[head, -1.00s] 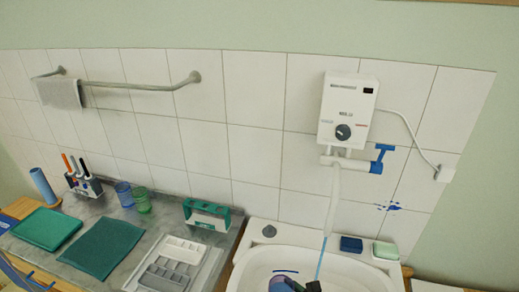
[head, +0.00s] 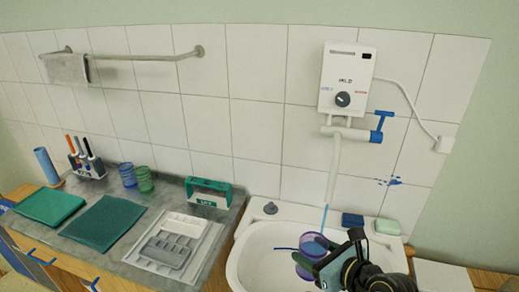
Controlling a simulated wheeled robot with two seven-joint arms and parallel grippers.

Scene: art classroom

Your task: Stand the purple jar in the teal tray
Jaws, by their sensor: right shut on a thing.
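The purple jar (head: 313,243) is in the head view, over the sink basin and beneath the heater's spout, where a thin blue stream of water comes down to it. My right gripper (head: 311,266) is shut on the jar from the lower right; its fingers and wrist hide the jar's lower part. On the counter at left lie two flat teal pieces, a lighter one (head: 48,207) at far left and a darker one (head: 103,223) beside it. I cannot tell for certain which is the teal tray. My left gripper is out of view.
The white sink (head: 250,265) is at lower right. The counter holds a divided grey tray (head: 170,250), a green-and-white holder (head: 208,193), two cups (head: 136,178) and a marker stand (head: 86,166). Two sponge-like blocks (head: 386,227) sit on the sink's back rim.

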